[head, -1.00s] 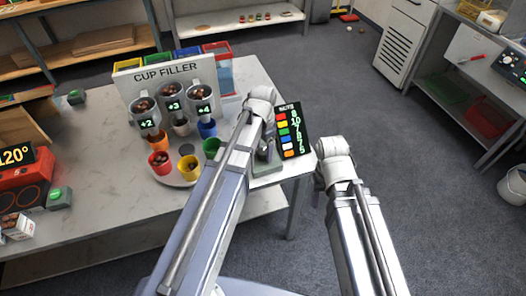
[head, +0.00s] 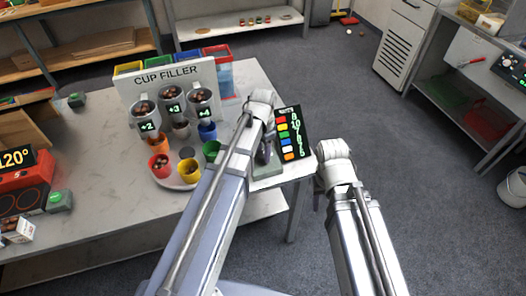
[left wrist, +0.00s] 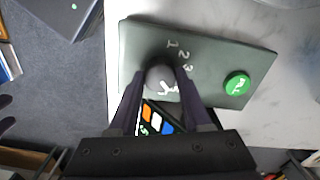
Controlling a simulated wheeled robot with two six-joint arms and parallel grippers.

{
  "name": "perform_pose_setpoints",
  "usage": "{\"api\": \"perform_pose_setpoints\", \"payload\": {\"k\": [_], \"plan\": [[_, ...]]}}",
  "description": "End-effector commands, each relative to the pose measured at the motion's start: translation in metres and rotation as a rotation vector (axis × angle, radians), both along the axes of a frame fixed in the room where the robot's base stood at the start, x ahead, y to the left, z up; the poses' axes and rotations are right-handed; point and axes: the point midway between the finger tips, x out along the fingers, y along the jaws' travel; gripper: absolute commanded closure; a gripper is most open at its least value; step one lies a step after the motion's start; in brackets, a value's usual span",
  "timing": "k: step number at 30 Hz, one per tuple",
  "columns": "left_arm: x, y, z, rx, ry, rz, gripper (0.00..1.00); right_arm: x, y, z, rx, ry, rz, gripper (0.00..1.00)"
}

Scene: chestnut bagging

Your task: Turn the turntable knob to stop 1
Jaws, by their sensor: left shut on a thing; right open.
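My left gripper (left wrist: 162,100) is shut on the round dark grey knob (left wrist: 160,74), on a grey-green panel (left wrist: 218,58). White numerals 1, 2 and 3 curve beside the knob. I cannot tell which one it points to. A green button (left wrist: 237,83) sits on the same panel. In the head view my left gripper (head: 263,150) is above the panel (head: 266,170), and its fingers and the knob are mostly hidden. The turntable (head: 176,182) carries several coloured cups under the cup filler (head: 165,76). My right gripper (head: 322,190) is open, beyond the table's right edge, its fingers mostly hidden.
A black display board (head: 291,132) with coloured squares and digits stands right of my left wrist. A red appliance (head: 25,183) reading 120° is at the left. The middle-left of the white table (head: 110,150) is clear. A shelf unit (head: 465,85) stands at the right.

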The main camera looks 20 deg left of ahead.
Motion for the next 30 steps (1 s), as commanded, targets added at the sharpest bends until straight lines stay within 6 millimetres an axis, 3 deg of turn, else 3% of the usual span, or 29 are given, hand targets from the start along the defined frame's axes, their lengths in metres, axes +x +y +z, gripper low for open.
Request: {"api": "perform_pose_setpoints", "payload": {"k": [11, 30], "plan": [[0.0000, 0.0000, -0.0001, 0.000, 0.000, 0.152, 1.00, 0.0000, 0.0000, -0.0001, 0.000, 0.000, 0.000, 0.50], [-0.0001, -0.0001, -0.0001, 0.000, 0.000, 0.750, 1.00, 0.0000, 0.0000, -0.0001, 0.000, 0.000, 0.000, 0.50]]}}
